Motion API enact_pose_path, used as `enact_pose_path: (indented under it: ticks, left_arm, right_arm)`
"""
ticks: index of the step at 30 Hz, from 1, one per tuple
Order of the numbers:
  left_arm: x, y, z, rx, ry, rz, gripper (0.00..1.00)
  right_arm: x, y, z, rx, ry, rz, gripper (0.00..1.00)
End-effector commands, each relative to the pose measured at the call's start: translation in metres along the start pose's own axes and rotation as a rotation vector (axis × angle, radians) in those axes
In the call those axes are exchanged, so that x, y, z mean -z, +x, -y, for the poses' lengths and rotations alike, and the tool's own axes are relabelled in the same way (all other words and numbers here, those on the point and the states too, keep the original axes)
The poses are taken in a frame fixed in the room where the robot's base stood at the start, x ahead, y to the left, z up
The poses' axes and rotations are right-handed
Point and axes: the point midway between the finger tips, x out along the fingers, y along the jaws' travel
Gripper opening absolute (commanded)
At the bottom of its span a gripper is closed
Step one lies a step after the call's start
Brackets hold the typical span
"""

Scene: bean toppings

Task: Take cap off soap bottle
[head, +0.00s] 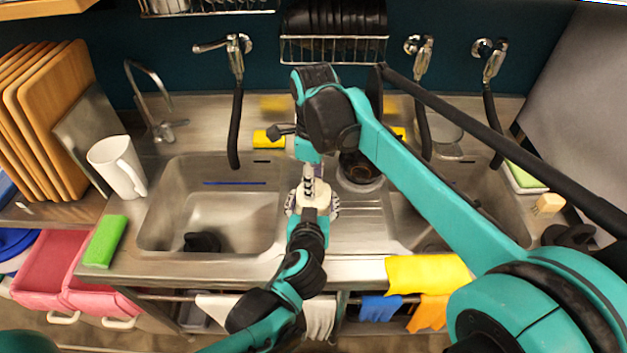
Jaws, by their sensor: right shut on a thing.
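A small off-white object (314,197), which looks like the soap bottle, is held up over the divider between the two sinks. It is mostly hidden by my grippers. My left gripper (312,212) comes up from below and is at its lower part; its fingers are too small and covered to read. My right gripper (308,178) points down from above and is shut at the top of the object, where the cap is. The cap itself is hidden, and I cannot tell whether it is apart from the bottle.
The left sink (180,220) holds a dark round thing. A dark round container (360,172) is just right of my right gripper. A yellow cloth (425,274) hangs over the front edge.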

Motion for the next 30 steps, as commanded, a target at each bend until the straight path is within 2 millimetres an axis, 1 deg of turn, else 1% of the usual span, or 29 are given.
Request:
enact_pose_path:
  ticks: [2, 5, 30]
  left_arm:
    - [0.0001, -0.0001, -0.0002, -0.001, 0.000, 0.000, 0.00]
    - [0.0001, -0.0001, -0.0001, -0.001, 0.000, 0.000, 0.00]
    - [0.0001, -0.0001, -0.0002, -0.001, 0.001, -0.001, 0.00]
  right_arm:
    - [0.0001, -0.0001, 0.0003, 0.001, -0.119, 0.000, 0.00]
    - [0.0000, -0.0003, 0.0003, 0.001, -0.352, -0.001, 0.00]
    - [-0.0001, -0.0017, 0.0001, 0.003, -2.470, -0.005, 0.00]
